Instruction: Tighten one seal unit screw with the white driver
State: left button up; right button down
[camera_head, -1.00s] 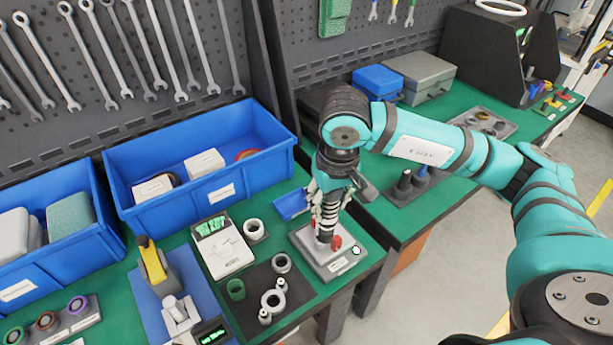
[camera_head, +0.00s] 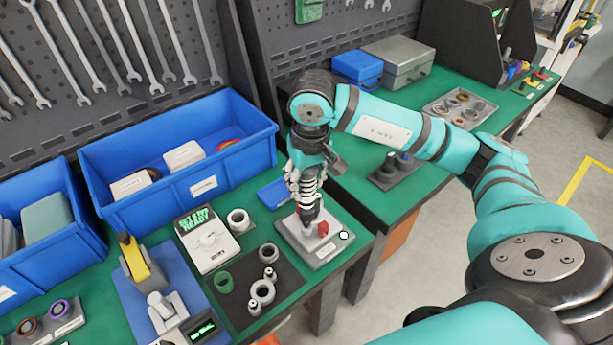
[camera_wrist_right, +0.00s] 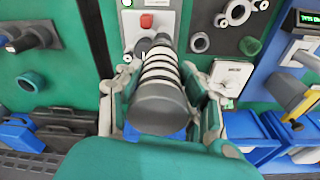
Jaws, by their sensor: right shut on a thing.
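My right gripper (camera_head: 306,185) is shut on the white driver (camera_head: 309,203), which has a banded white and grey handle. It holds the driver roughly upright, tip down, over the grey seal unit (camera_head: 326,256). In the right wrist view the driver (camera_wrist_right: 160,85) lies between the two fingers, its broad grey end towards the camera. The seal unit (camera_wrist_right: 128,38) shows beyond it. A red part (camera_head: 323,228) stands on the unit beside the driver's tip. Whether the tip touches a screw is hidden. My left gripper is not in view.
A black mat (camera_head: 240,300) with metal rings and a green ring (camera_head: 224,282) lies left of the unit. A white display device (camera_head: 208,245) and blue bins (camera_head: 110,205) stand further left. A dark holder (camera_head: 384,182) stands on the bench to the right.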

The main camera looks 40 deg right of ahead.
jog(key=shift+b, duration=0.3)
dwell(1.1)
jog(key=shift+f+b, duration=1.1)
jog(key=shift+b, duration=0.1)
dwell(1.1)
jog(key=shift+f+b, duration=0.35)
jog(key=shift+b, duration=1.1)
dwell(2.8)
